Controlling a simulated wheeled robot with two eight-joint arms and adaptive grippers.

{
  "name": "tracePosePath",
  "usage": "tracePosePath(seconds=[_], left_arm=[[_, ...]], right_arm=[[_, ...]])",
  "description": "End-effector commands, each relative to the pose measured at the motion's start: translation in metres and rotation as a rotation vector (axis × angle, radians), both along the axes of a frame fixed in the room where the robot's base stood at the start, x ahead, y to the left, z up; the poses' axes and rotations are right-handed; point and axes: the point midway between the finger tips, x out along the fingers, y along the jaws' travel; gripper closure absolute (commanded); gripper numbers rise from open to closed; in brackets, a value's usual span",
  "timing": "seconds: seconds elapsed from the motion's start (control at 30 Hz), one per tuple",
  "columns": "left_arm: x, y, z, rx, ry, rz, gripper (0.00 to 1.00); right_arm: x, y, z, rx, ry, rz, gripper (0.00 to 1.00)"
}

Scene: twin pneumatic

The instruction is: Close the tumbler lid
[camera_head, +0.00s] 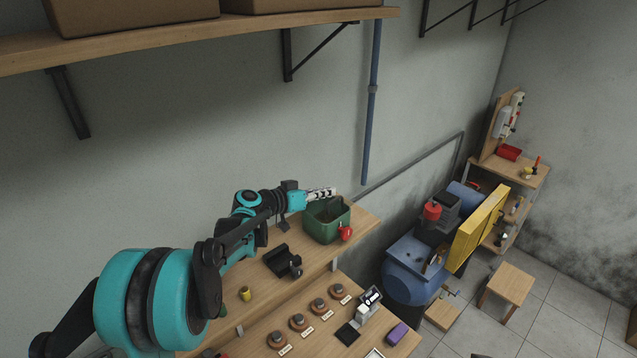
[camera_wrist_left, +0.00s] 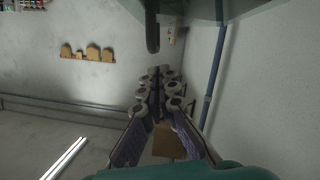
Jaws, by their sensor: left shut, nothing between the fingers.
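The tumbler is most likely the green, angular, open-topped container (camera_head: 321,232) on the wooden bench at the wall. Brown contents show inside, and a red knob (camera_head: 346,232) sits on its front right side. I cannot clearly make out its lid. My left gripper (camera_head: 331,192) reaches in from the left, just above the container's back rim; whether it touches the rim is unclear. Its fingers are shut and empty, and they also show converging in the left wrist view (camera_wrist_left: 165,73). My right gripper is not in view.
A black holder (camera_head: 281,261) and a small yellow cup (camera_head: 245,293) stand left of the container. Several round pieces with labels lie on the lower front surface, with a purple block (camera_head: 397,333). A blue compressor (camera_head: 410,276) stands right. A shelf (camera_head: 250,30) hangs above.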

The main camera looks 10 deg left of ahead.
Motion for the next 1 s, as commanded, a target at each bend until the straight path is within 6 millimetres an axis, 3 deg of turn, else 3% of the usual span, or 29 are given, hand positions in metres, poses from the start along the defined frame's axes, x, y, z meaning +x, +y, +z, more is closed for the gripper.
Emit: tracePosePath(seconds=[0.2,0.53,0.83,1.0], left_arm=[[-0.003,-0.003,-0.011,0.0,0.0,0.0,1.0],[-0.003,-0.003,-0.012,0.003,-0.002,0.0,1.0],[-0.008,-0.011,-0.029,0.065,-0.044,-0.001,1.0],[-0.008,-0.012,-0.026,0.065,-0.044,-0.001,1.0]], right_arm=[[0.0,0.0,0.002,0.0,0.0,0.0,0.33],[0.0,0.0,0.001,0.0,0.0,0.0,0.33],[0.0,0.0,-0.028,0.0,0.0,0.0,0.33],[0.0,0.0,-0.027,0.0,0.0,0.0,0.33]])
